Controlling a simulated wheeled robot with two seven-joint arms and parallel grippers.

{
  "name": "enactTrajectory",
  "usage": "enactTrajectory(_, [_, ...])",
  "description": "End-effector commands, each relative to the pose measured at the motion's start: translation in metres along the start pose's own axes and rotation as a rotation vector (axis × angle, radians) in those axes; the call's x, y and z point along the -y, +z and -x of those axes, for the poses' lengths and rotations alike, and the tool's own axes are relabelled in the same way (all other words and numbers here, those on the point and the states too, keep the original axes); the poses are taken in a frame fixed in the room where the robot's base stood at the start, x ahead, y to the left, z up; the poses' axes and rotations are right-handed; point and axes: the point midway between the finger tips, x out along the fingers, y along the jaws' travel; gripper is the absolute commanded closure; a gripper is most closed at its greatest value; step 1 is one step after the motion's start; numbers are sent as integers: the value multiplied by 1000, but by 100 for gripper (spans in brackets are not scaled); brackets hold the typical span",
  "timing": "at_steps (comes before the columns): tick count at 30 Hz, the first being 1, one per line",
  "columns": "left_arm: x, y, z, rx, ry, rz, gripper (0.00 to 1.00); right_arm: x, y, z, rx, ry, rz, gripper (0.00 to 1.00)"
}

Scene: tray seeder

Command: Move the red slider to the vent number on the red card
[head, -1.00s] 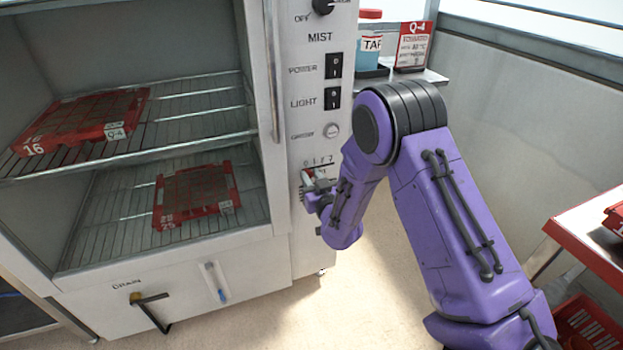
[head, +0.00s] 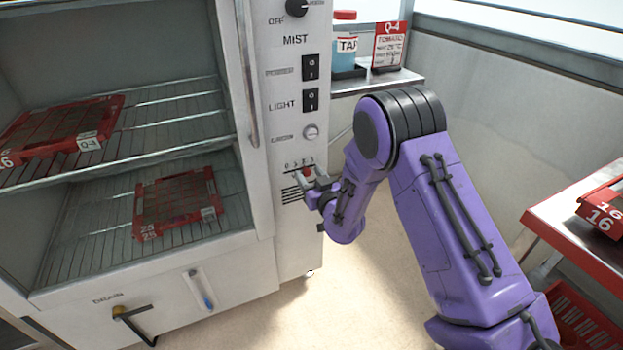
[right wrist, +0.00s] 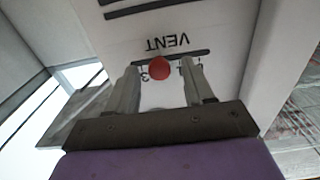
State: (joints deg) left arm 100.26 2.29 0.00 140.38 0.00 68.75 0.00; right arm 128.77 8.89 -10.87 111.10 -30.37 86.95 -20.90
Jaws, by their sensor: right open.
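The red slider (head: 308,172) is a round knob on the vent slot, low on the white control panel. In the right wrist view the knob (right wrist: 159,68) sits between the two fingers, with gaps on both sides. The upside-down VENT label is beside it, and a 3 shows just left of the knob. The knob covers part of the scale. My right gripper (right wrist: 160,85) is open around the knob; in the head view it is at the panel. The red card (head: 389,47) stands on the back shelf, headed Q-4; its vent number is too small to read. My left gripper is out of view.
The open cabinet at left holds a red tray (head: 60,131) on the upper rack and another (head: 177,204) below. The panel's switches (head: 310,84) are above the slider. A blue bottle (head: 343,62) stands beside the card. A red-edged table (head: 560,230) is at right.

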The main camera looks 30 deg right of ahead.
Motion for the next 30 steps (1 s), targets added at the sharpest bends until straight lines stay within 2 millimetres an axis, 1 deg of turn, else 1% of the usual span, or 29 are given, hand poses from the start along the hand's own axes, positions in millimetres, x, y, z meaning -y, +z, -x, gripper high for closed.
enactTrajectory(2, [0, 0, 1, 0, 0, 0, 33, 0, 0, 7, 2, -1, 1, 48])
enactTrajectory(4, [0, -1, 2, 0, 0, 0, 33, 0, 0, 19, 3, -1, 2, 48])
enactTrajectory(9, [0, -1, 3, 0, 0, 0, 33, 0, 0, 61, 5, -2, 2, 48])
enactTrajectory(12, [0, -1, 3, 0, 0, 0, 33, 0, 0, 82, 3, 0, 2, 48])
enactTrajectory(15, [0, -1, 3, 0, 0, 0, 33, 1, 0, 96, 2, -2, 2, 48])
enactTrajectory(19, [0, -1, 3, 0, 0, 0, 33, 0, 0, 104, 0, 0, 1, 48])
enactTrajectory(30, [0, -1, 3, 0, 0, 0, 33, 0, 0, 104, 0, -1, 1, 48])
